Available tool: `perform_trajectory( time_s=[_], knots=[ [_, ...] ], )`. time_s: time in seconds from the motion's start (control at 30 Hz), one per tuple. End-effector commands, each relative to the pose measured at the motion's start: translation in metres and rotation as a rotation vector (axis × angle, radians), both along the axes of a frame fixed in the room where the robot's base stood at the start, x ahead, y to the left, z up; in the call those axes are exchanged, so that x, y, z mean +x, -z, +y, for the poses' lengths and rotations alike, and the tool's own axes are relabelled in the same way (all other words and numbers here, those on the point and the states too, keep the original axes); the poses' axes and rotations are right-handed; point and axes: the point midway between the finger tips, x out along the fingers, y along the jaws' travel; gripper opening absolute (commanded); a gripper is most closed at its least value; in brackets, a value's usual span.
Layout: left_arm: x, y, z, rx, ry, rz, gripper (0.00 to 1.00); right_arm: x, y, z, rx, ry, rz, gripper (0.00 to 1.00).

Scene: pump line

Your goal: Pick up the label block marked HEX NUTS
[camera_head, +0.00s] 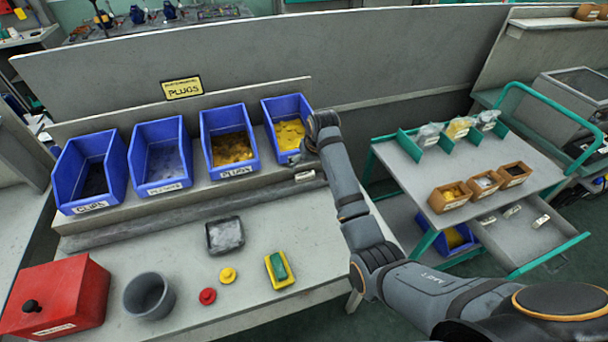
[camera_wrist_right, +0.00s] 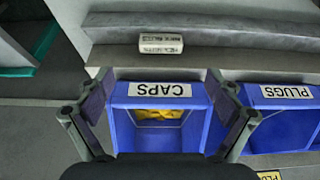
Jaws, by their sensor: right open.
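A small white label block (camera_head: 305,175) lies on the grey ledge in front of the rightmost blue bin. In the right wrist view the same block (camera_wrist_right: 161,43) shows upside down, with dark lettering too small to read surely. My right gripper (camera_wrist_right: 158,78) is open and empty, its fingers spread in front of the blue CAPS bin (camera_wrist_right: 203,118). The block appears beyond the fingertips, apart from them. In the head view the right gripper (camera_head: 303,160) is by that bin, mostly hidden by my wrist. My left gripper is not in view.
Several blue bins stand in a row, including the PLUGS bin (camera_head: 229,138). A red box (camera_head: 62,295), grey cup (camera_head: 149,297), dark tray (camera_head: 225,236) and yellow-green block (camera_head: 280,270) are on the table. A green-framed cart (camera_head: 400,175) stands right.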

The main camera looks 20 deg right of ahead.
Motion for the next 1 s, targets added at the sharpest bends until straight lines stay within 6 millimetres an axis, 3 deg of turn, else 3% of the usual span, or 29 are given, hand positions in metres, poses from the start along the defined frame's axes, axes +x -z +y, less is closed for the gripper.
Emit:
perform_trajectory(
  time_s=[0.2, 0.43, 0.7, 1.0],
  knots=[
    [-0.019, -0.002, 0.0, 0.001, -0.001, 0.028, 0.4, 0.012, 0.03, 0.0, 0.0, 0.0, 0.001, 0.92],
    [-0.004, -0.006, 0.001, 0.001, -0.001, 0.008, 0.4, 0.016, 0.039, 0.001, 0.0, 0.0, 0.001, 0.92],
    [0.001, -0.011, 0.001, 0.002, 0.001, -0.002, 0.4, 0.031, 0.077, 0.002, 0.0, 0.0, 0.001, 0.92],
    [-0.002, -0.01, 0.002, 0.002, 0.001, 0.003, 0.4, 0.033, 0.082, 0.002, 0.0, 0.0, -0.001, 0.91]
  ],
)
